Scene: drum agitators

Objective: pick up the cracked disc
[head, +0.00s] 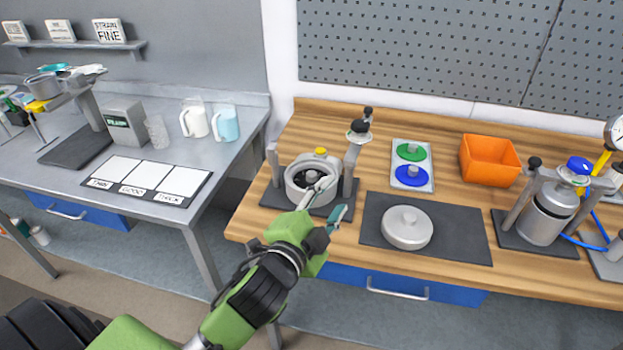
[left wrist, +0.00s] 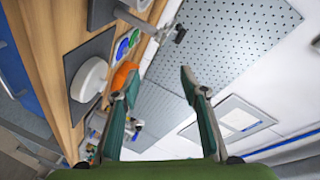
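No crack can be made out on any disc at this size. A green disc (head: 411,152) and a blue disc (head: 411,176) lie on a pale tray (head: 398,186); the green disc (left wrist: 133,37) and blue disc (left wrist: 122,51) also show in the left wrist view. An open metal drum (head: 296,186) stands in a stand at the left of the wooden bench, with dark parts inside partly hidden by my gripper. My left gripper (head: 335,195) is in front of the drum, its fingers apart and empty; they also show spread in the left wrist view (left wrist: 160,74). My right gripper is not in view.
A round grey lid (head: 407,228) lies on a dark mat (head: 464,238). An orange bin (head: 489,160) stands behind. A closed drum (head: 543,215) with a blue-knobbed clamp is at right. A pegboard wall bounds the back. The grey table (head: 205,165) is at left.

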